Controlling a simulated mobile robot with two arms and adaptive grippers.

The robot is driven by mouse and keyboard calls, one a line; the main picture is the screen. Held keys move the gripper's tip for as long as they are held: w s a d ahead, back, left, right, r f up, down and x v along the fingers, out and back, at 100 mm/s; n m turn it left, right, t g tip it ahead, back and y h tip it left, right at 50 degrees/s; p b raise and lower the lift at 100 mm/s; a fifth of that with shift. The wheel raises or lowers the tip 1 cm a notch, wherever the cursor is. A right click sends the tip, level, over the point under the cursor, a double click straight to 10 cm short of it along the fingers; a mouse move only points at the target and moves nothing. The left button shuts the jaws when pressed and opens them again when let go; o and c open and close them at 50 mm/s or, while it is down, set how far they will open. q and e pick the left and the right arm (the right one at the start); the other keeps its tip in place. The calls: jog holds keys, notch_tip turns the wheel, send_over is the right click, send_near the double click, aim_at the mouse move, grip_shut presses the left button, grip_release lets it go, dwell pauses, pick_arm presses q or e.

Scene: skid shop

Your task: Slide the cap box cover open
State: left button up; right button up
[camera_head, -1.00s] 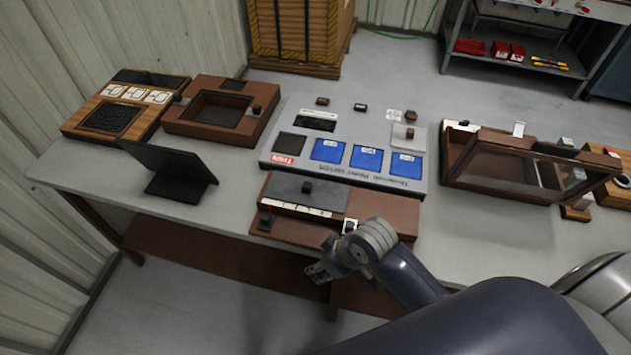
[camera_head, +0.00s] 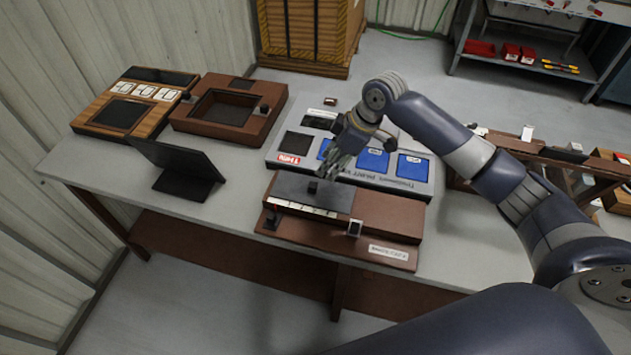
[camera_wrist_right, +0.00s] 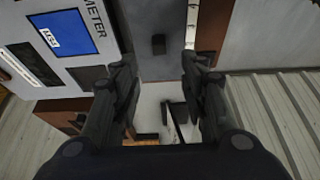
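The cap box (camera_head: 385,213) is a low brown box near the table's front edge. A flat grey cover (camera_head: 338,199) lies over its left part, with a small black knob (camera_head: 312,187) standing on it. My right gripper (camera_head: 331,172) is above the back of the cover, pointing down. In the right wrist view the gripper (camera_wrist_right: 160,68) is open, with nothing between its fingers. The knob (camera_wrist_right: 158,44) shows just beyond the fingertips, between their lines, and looks untouched. My left gripper is not in view.
A grey panel with blue cards (camera_head: 412,167) lies behind the box, partly hidden by my right arm. A black stand (camera_head: 185,172) and a brown frame box (camera_head: 230,109) are to the left. A glass-sided case (camera_head: 590,166) is at right, partly behind my arm.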

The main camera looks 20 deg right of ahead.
aim_at(314, 185)
jog(key=p+x, duration=0.2)
jog(key=x, duration=0.8)
jog(key=shift+w+a+f, duration=0.15)
jog(key=shift+w+f, duration=0.05)
jog(key=shift+f, duration=0.05)
grip_shut()
